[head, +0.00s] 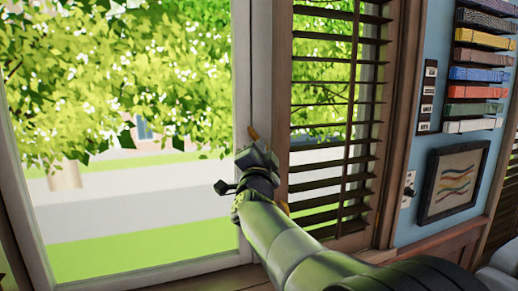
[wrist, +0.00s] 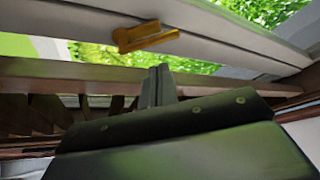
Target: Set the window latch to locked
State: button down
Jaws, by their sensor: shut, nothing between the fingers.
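The window latch (wrist: 146,36) is a brass-coloured handle on the pale window frame in the wrist view. Its lever lies nearly along the frame, slightly tilted, with a rounded end at the left. In the head view a small tip of the latch (head: 252,133) shows just above my gripper; the rest is hidden behind it. My gripper (head: 257,158) is in front of the window's right-hand frame. In the wrist view my gripper's fingers (wrist: 157,84) are together and empty, below the latch and apart from it in the picture.
A slatted wooden shutter (head: 333,130) stands just right of my gripper. A small orange piece (head: 285,207) shows at its left edge. A blue wall with a framed picture (head: 454,180) and a rack of coloured items (head: 478,75) is farther right. The window glass is left.

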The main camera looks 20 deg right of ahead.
aim_at(258, 138)
jog(key=p+x, duration=0.2)
jog(key=x, duration=0.4)
jog(key=shift+f+b, duration=0.15)
jog(key=shift+b, duration=0.35)
